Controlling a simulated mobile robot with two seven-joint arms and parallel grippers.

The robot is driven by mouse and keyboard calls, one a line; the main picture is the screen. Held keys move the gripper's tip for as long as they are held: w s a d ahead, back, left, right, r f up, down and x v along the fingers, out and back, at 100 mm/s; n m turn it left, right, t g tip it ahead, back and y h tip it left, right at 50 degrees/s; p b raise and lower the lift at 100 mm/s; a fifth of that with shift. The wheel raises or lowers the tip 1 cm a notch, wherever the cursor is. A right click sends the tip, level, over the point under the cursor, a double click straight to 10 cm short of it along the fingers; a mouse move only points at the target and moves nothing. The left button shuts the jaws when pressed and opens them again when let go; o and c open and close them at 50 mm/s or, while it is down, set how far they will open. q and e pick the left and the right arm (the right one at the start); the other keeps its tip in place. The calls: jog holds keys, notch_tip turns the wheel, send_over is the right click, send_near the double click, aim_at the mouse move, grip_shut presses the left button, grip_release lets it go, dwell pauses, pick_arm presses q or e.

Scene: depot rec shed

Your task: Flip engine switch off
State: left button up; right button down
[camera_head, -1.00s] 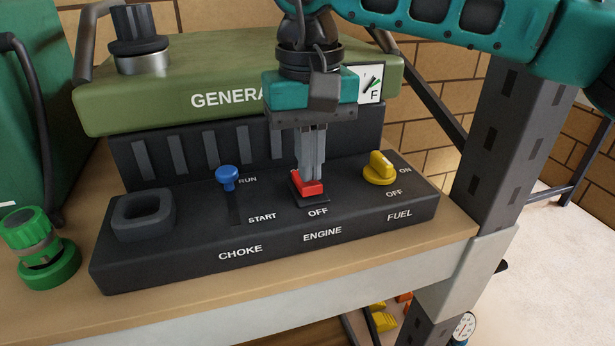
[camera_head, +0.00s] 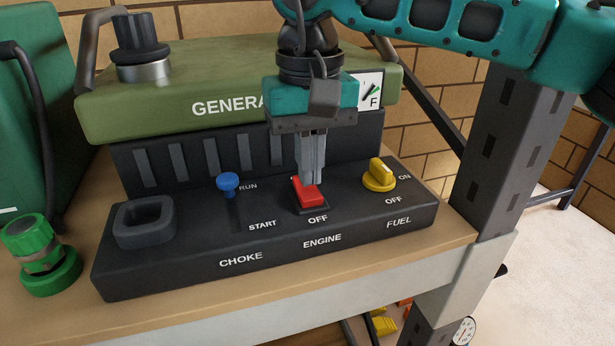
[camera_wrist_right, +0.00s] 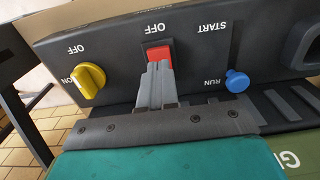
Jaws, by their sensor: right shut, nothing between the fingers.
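The red engine switch (camera_head: 307,195) sits on the black generator panel (camera_head: 180,262), just above its OFF and ENGINE labels. More of its red top shows toward the OFF side; its exact tilt is hard to judge. My right gripper (camera_head: 312,182) is shut and empty, pointing down with its fingertips at the far part of the switch. They appear to touch it or be very close, and they hide its far end. In the right wrist view the shut fingertips (camera_wrist_right: 157,66) overlap the edge of the red switch (camera_wrist_right: 160,54), beside the OFF label. My left gripper is out of view.
The yellow fuel knob (camera_head: 379,175) is right of the switch, the blue choke knob (camera_head: 228,184) left of it. The green generator tank (camera_head: 225,75) stands behind the gripper. A green fitting (camera_head: 45,262) is on the wooden bench at left, a dark post (camera_head: 500,140) at right.

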aim_at(309, 193)
jog(key=shift+r+p, duration=0.3)
jog(key=shift+r, duration=0.3)
notch_tip(309, 193, up, 2)
jog(key=shift+p, duration=0.85)
notch_tip(309, 193, up, 2)
jog(key=shift+p, duration=0.9)
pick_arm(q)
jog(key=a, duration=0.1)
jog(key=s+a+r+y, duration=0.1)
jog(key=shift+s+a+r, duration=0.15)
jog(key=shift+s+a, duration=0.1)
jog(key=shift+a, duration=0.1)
pick_arm(e)
jog(key=shift+r, duration=0.3)
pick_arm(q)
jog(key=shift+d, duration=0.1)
